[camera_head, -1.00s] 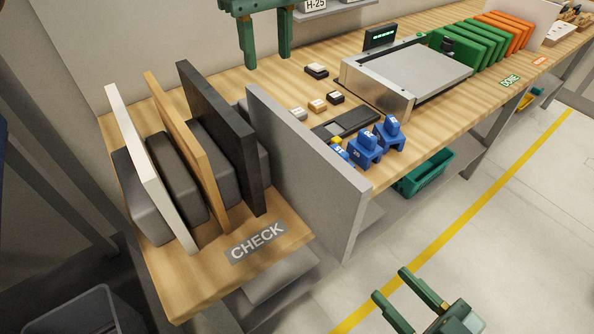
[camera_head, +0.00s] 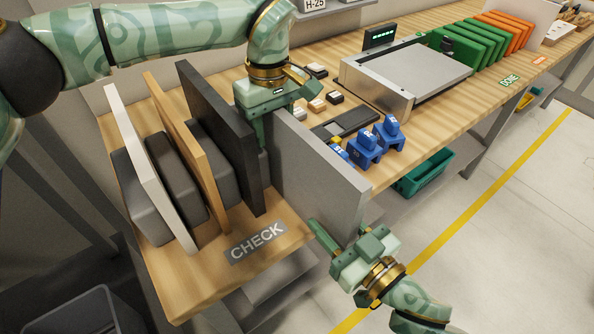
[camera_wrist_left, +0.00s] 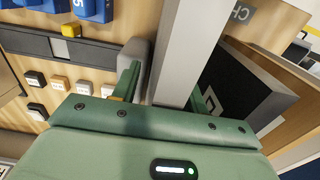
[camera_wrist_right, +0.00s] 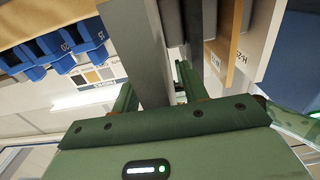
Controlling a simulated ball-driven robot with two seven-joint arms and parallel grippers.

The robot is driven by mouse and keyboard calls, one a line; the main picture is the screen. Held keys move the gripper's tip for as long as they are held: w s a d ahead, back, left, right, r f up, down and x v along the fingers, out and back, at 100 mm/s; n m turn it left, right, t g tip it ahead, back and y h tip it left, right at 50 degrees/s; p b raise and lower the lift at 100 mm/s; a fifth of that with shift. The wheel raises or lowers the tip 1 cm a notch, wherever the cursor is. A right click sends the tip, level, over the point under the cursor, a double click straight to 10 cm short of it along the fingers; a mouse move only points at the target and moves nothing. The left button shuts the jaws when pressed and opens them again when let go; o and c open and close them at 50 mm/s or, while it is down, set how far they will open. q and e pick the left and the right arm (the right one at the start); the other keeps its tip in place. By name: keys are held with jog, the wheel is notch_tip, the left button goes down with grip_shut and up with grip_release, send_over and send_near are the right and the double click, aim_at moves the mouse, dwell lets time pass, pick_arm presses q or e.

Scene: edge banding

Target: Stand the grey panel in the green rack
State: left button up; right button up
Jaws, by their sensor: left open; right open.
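The grey panel (camera_head: 325,175) stands upright on edge at the right end of the CHECK area. My left gripper (camera_head: 268,122) is at its far upper corner, open, with a finger on either side; the left wrist view shows the panel (camera_wrist_left: 190,55) between the fingers. My right gripper (camera_head: 338,238) is at the near edge, open; the right wrist view shows the panel (camera_wrist_right: 140,45) between its fingers. Contact cannot be told in either view. Green boards (camera_head: 468,45) stand in a row at the back right; the rack under them is hard to make out.
White (camera_head: 133,145), tan (camera_head: 190,150) and black (camera_head: 222,135) panels stand left of the grey one, with grey blocks between. Blue blocks (camera_head: 365,148) and a flat metal-topped machine (camera_head: 410,72) lie to the right. Orange boards (camera_head: 505,30) stand beyond the green ones.

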aim_at(338, 205)
pick_arm(q)
jog(key=shift+f, duration=0.1)
grip_shut()
pick_arm(e)
grip_shut()
jog(key=shift+w+r, duration=0.1)
